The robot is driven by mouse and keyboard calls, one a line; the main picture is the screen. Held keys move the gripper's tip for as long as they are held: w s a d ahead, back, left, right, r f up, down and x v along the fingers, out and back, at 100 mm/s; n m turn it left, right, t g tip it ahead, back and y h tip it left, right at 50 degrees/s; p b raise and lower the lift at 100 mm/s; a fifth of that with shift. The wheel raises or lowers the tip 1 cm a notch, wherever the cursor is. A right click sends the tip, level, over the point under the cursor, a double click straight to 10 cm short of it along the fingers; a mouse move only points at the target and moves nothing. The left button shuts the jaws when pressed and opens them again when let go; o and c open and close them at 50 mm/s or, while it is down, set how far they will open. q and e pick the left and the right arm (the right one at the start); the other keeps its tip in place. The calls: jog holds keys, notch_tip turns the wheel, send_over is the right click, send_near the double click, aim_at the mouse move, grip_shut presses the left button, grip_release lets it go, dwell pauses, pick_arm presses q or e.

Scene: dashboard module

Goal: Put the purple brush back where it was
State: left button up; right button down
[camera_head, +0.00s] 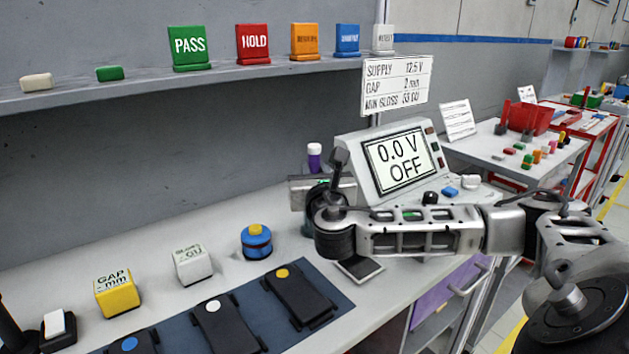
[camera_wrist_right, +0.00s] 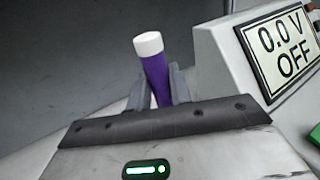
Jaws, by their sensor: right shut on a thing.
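The purple brush (camera_head: 314,160) with a white cap stands upright behind my right gripper (camera_head: 322,192), left of the display unit. In the right wrist view the brush (camera_wrist_right: 156,78) is tilted a little and sits between the two grey fingers of the right gripper (camera_wrist_right: 160,88), which is shut on it. The lower part of the brush is hidden by the gripper, so I cannot tell whether its bottom touches anything. My left gripper does not show.
The display unit (camera_head: 390,165) reading "0.0 V OFF" stands right beside the gripper. A blue cylinder with a yellow knob (camera_head: 256,243), a white block (camera_head: 192,264) and a yellow gap block (camera_head: 117,292) stand on the bench. Black modules (camera_head: 299,295) lie on a dark blue mat (camera_head: 335,299).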

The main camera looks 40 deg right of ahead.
notch_tip(320, 180, down, 3)
jog(key=shift+a+f+y, duration=0.1)
jog(key=shift+y, duration=0.3)
jog(key=c, duration=1.3)
grip_release()
jog(key=shift+o, duration=0.2)
jog(key=shift+w+d+f, duration=0.1)
jog(key=shift+w+d, duration=0.1)
jog(key=shift+w, duration=0.05)
jog(key=shift+s+r, duration=0.15)
jog(key=shift+r, duration=0.15)
jog(key=shift+f+b, duration=0.3)
jog(key=shift+b, duration=0.2)
pick_arm(q)
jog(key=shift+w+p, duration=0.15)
jog(key=shift+p, duration=1.05)
pick_arm(e)
jog(key=v, duration=1.6)
